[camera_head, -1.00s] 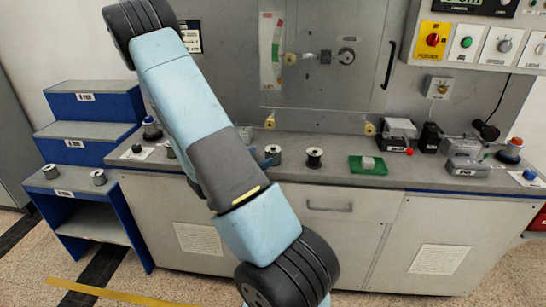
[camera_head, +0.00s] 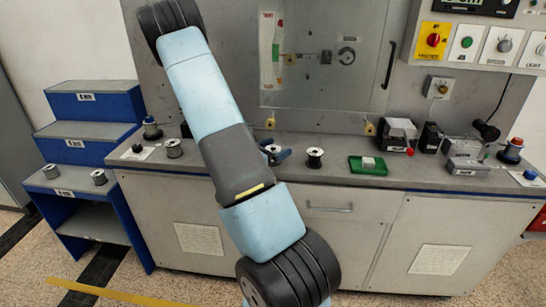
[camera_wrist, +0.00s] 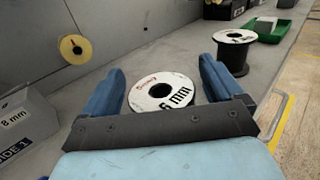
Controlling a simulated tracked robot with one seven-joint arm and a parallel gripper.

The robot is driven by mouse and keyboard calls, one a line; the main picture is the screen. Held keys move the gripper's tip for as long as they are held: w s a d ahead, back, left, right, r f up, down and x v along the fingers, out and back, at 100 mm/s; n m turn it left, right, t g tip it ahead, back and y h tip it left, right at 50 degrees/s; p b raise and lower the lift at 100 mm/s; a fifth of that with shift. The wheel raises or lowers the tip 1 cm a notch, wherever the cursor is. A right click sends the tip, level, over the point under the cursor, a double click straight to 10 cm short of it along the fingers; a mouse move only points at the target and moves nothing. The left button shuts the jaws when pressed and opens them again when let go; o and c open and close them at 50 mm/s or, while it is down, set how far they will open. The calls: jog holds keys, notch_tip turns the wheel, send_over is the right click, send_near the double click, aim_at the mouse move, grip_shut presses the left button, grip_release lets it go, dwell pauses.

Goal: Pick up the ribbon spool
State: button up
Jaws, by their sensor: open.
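A ribbon spool with a white top face marked "6 mm" (camera_wrist: 161,90) lies flat on the grey bench between my gripper's fingers. My gripper (camera_wrist: 162,68) is open, its blue fingers on either side of this spool with small gaps showing. The spool also shows in the head view (camera_head: 272,149), partly hidden by the fingers. A second, similar spool (camera_head: 314,156) stands to its right; the wrist view shows it with a dark winding (camera_wrist: 235,52). A third spool (camera_head: 174,149) stands on the left of the bench.
A green tray (camera_head: 354,165) is right of the second spool, with black and grey devices (camera_head: 465,164) farther right. A grey panel (camera_head: 325,55) rises behind the bench. Blue steps (camera_head: 88,133) stand left, with two more spools on the lowest shelf (camera_head: 62,186).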

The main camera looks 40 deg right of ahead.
jog(key=c, duration=1.4)
jog(key=shift+r, duration=0.1)
